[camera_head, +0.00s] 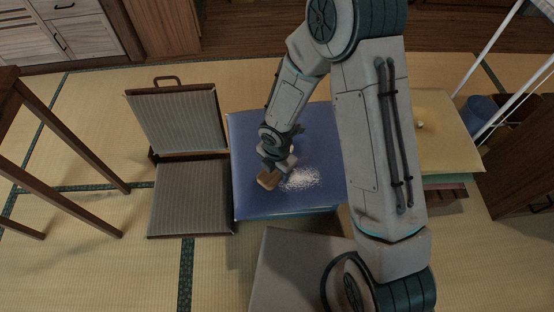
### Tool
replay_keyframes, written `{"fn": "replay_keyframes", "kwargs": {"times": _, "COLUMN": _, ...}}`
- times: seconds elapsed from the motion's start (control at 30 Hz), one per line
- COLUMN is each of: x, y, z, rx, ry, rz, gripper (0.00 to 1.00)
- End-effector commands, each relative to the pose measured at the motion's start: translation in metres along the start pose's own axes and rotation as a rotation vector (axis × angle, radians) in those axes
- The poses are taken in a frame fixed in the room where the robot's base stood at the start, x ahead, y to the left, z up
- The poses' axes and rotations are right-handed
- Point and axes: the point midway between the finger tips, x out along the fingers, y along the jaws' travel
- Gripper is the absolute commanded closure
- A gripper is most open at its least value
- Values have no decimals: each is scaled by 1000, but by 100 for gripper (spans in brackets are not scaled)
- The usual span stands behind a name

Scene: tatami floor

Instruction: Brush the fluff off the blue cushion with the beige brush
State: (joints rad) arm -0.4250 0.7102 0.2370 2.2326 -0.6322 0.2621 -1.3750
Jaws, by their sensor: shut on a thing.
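The blue cushion (255,200) lies flat in the middle of the view, its right part hidden behind my arm. A patch of white fluff (301,180) is spread on the cushion's lower middle. My gripper (275,170) is above the cushion's left half, shut on the beige brush (267,180). The brush is just left of the fluff. I cannot tell whether the brush touches the cushion.
A grey-striped floor chair (190,195) stands left of the cushion. A wooden table (75,130) is at far left. Stacked cushions with a yellow top (445,145) and a white rack (505,85) are at right. Tatami is bare at lower left.

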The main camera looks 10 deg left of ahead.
Motion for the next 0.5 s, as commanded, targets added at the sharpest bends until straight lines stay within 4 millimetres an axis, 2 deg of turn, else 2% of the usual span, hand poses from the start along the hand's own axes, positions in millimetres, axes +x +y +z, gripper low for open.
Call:
{"fn": "replay_keyframes", "kwargs": {"times": 0.03, "x": -10, "y": 0, "z": 0, "rx": 0, "ry": 0, "rz": 1, "gripper": 69}}
{"fn": "replay_keyframes", "kwargs": {"times": 0.1, "x": -16, "y": 0, "z": 0, "rx": 0, "ry": 0, "rz": 1, "gripper": 69}}
{"fn": "replay_keyframes", "kwargs": {"times": 0.5, "x": -45, "y": 0, "z": 1, "rx": 2, "ry": 0, "rz": 0, "gripper": 69}}
